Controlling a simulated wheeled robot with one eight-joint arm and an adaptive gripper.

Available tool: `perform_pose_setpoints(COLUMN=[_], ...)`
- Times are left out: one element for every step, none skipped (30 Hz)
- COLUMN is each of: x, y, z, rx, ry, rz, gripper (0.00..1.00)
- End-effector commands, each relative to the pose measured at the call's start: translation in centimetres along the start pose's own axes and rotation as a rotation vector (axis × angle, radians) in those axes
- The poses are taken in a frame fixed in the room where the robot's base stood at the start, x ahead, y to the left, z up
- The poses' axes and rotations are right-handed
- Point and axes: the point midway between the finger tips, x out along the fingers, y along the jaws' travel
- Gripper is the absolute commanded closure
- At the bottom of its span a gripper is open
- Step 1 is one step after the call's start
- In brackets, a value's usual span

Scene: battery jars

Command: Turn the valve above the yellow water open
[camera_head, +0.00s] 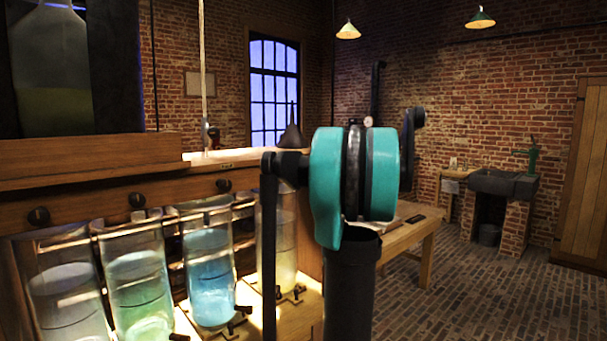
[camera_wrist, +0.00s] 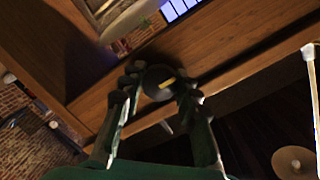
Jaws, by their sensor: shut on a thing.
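A glass jar of pale yellow water (camera_head: 286,238) stands at the right end of the row of jars, partly hidden by my arm in the head view. In the wrist view, a round dark valve knob (camera_wrist: 155,84) with a short yellow mark sits on a wooden beam. My gripper (camera_wrist: 157,90) has its two fingers on either side of this knob and is shut on it. In the head view, my teal and black arm covers the place above the yellow water, so the knob and my fingertips cannot be made out there.
Jars of blue water (camera_head: 210,285), green water (camera_head: 140,290) and clear-looking water (camera_head: 70,300) stand to the left. Similar dark knobs (camera_head: 224,185) line the wooden beam (camera_head: 100,203) above them. A wooden table (camera_head: 428,240) and open brick floor (camera_head: 480,300) lie to the right.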

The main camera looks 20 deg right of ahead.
Motion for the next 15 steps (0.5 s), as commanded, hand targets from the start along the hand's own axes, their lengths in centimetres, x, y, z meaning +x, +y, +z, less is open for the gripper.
perform_pose_setpoints(x=[-0.04, -0.04, -0.05, -0.05, -0.05, -0.05, -0.05, -0.05, -0.05, -0.05, -0.05, -0.05, -0.05, -0.05, -0.05], y=[0.06, 0.06, 0.06, 0.06, 0.06, 0.06, 0.06, 0.06, 0.06, 0.06, 0.06, 0.06, 0.06, 0.07, 0.07], z=[0.14, 0.15, 0.15, 0.15, 0.15, 0.15, 0.16, 0.16, 0.16, 0.16, 0.15, 0.16, 0.15, 0.15, 0.15], rx=[-0.013, -0.02, -0.028, -0.032, -0.036, -0.04, -0.042, -0.044, -0.045, -0.046, -0.046, -0.046, -0.046, -0.046, -0.046], ry=[-0.001, -0.001, -0.001, 0.0, 0.0, 0.0, 0.001, 0.001, 0.001, 0.001, 0.001, 0.001, 0.001, 0.001, 0.001], rz=[0.002, 0.003, 0.003, 0.004, 0.004, 0.004, 0.004, 0.004, 0.005, 0.005, 0.005, 0.005, 0.005, 0.005, 0.005], gripper=[0.98, 0.98, 0.98, 0.98, 0.98, 0.98, 0.98, 0.98, 0.98, 0.98, 0.98, 0.98, 0.98, 0.98, 0.98])
